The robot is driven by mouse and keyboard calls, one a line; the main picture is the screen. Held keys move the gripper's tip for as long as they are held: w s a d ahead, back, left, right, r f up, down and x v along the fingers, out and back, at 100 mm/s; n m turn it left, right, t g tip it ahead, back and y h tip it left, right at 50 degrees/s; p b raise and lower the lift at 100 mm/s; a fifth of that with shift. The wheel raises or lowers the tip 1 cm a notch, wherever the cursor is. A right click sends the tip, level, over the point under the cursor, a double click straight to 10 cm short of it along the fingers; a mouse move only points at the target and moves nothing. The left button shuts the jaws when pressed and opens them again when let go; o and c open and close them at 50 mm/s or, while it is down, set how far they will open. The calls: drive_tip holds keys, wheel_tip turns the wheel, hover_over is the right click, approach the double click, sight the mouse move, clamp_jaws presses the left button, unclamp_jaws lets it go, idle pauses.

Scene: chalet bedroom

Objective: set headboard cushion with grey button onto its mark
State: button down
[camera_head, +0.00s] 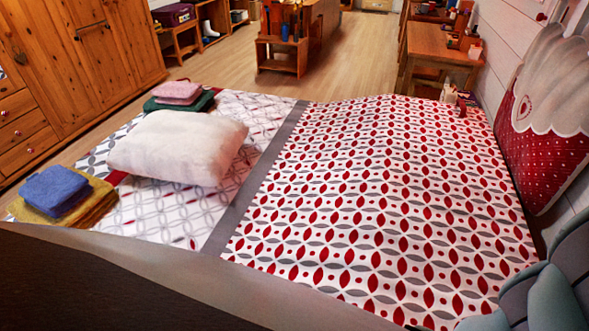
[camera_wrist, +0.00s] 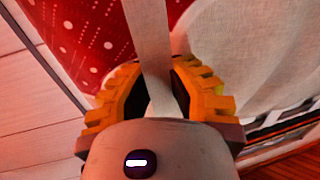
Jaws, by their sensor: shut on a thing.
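A headboard cushion (camera_head: 550,110), red with white dots below and a pale scalloped part above, stands tilted against the wall at the right in the head view. A round red button shows on its pale part; I see no grey button. In the wrist view, red dotted cloth (camera_wrist: 85,35) and pale cloth lie behind my gripper (camera_wrist: 158,72). Its orange-padded fingers are shut on a pale strap (camera_wrist: 148,30) that runs up in front of the cloth. I cannot make out a mark.
A bed with a red-and-grey patterned cover (camera_head: 370,200) fills the middle. A white pillow (camera_head: 175,147), blue and yellow folded cloths (camera_head: 55,190) and pink and green ones (camera_head: 178,95) lie on its left. A wooden side table (camera_head: 440,45) stands beyond the bed, near the wall.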

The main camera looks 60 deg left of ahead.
drive_tip(key=shift+s, duration=0.1)
drive_tip(key=s+d, duration=0.3)
drive_tip(key=s, duration=0.1)
drive_tip(key=shift+s+d+p, duration=0.35)
drive_tip(key=shift+d, duration=0.05)
drive_tip(key=c, duration=0.9)
unclamp_jaws()
drive_tip(key=shift+c, duration=0.2)
drive_tip(key=v, duration=1.2)
